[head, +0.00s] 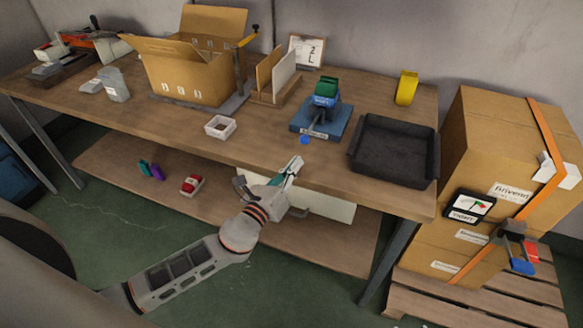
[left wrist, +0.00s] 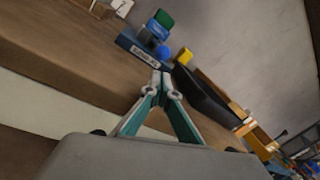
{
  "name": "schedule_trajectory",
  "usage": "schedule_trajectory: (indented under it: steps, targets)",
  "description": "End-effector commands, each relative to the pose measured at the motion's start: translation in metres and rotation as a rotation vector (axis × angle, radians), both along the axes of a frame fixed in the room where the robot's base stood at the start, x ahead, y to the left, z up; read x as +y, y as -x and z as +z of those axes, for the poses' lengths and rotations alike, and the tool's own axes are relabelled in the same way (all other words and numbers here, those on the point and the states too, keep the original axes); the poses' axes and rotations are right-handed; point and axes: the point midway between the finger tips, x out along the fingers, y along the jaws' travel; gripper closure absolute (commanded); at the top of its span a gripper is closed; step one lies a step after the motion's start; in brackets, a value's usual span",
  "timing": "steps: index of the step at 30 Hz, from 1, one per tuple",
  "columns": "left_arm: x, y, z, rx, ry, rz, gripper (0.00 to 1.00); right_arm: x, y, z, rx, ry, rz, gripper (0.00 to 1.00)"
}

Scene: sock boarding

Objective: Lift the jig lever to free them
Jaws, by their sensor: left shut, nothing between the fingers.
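The jig (head: 338,126) has a blue base and stands near the table's front edge, right of centre. A green piece (head: 327,86) and a blue piece (head: 325,100) sit stacked on it. Its lever ends in a blue ball knob (head: 304,140), low at the front. In the left wrist view the knob (left wrist: 163,52) and green piece (left wrist: 164,18) show beyond the fingertips. My left gripper (head: 297,162) is shut and empty, in front of the knob and apart from it. My right gripper is not in view.
A black tray (head: 357,165) stands right of the jig, and a small white bin (head: 220,127) to its left. An open carton (head: 190,80) and upright boards (head: 284,78) stand further back. Yellow tape (head: 406,88) is behind the tray. Stacked cartons (head: 490,130) flank the table.

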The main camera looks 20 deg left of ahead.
Motion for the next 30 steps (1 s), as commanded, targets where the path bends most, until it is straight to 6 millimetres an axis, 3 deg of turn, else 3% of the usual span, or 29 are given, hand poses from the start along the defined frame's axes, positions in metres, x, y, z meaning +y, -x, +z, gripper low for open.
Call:
schedule_trajectory:
  steps: [6, 12, 30]
  targets:
    - [-0.008, -0.037, 0.003, 0.000, 0.002, -0.001, 1.00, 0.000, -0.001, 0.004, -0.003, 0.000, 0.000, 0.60]
    - [-0.011, -0.056, 0.003, 0.001, 0.001, 0.000, 1.00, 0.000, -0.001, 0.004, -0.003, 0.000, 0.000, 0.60]
    - [-0.012, -0.062, 0.006, 0.001, 0.002, -0.001, 1.00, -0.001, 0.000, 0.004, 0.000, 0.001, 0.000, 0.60]
